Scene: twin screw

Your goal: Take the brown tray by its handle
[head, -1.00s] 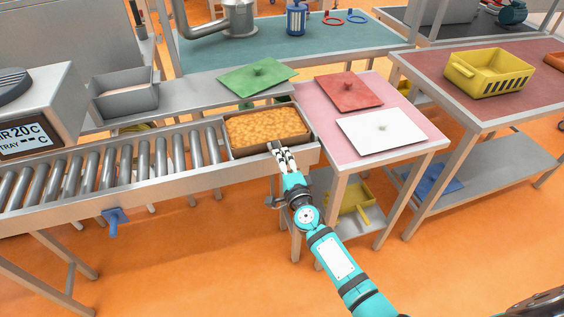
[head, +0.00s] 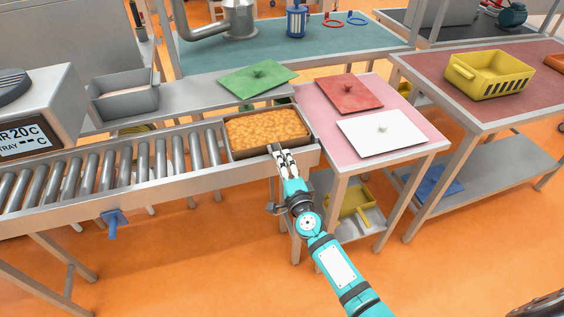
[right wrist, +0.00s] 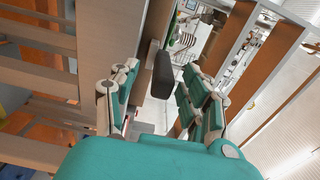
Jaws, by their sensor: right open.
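The brown tray (head: 233,152), filled with orange-yellow food, sits at the right end of the roller conveyor. My right gripper (head: 283,155) is open at the tray's near side, by its right half. In the right wrist view, a dark handle (right wrist: 163,75) stands out between and beyond the parted fingers of the right gripper (right wrist: 157,95). I cannot tell whether any finger touches it. My left gripper is not in view.
The conveyor (head: 120,178) has a raised metal edge along its near side. Right of the tray, a pink-topped table (head: 318,128) holds a red lid (head: 350,96) and a white lid (head: 378,138). A green lid (head: 256,80) lies behind the tray.

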